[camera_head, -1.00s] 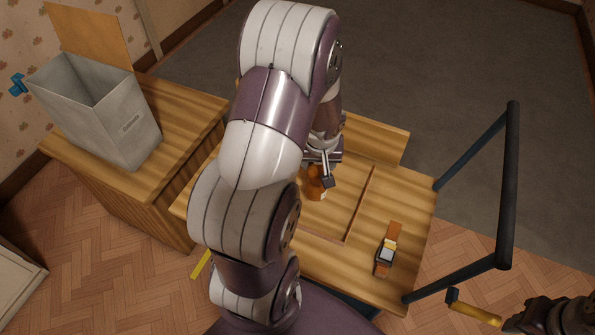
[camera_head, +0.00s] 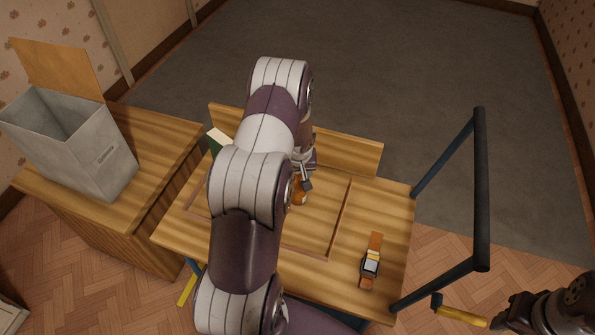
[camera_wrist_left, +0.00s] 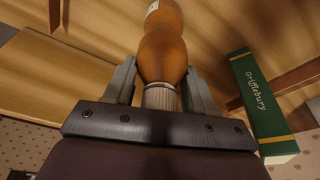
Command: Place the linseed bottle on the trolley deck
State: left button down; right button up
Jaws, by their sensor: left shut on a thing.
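The linseed bottle, amber-brown with a ribbed pale cap, shows in the left wrist view (camera_wrist_left: 163,52) and partly in the head view (camera_head: 300,196). The trolley deck (camera_head: 335,272) is a striped wooden top with thin raised strips. The bottle is over the strip-framed part of the deck; I cannot tell whether its base touches. My right gripper (camera_head: 497,323) is at the lower right, its jaws unclear.
A watch (camera_head: 371,265) lies on the deck's right part. A green book marked Grifflebury (camera_wrist_left: 262,105) is near the bottle. A dark push handle (camera_head: 480,190) rises at right. A grey bin (camera_head: 75,150) stands on a cabinet at left. A yellow-handled thing (camera_head: 462,314) is by my right gripper.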

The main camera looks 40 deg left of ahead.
pick_arm(q)
jog(key=shift+f, duration=0.1)
jog(key=shift+c, duration=1.8)
grip_release()
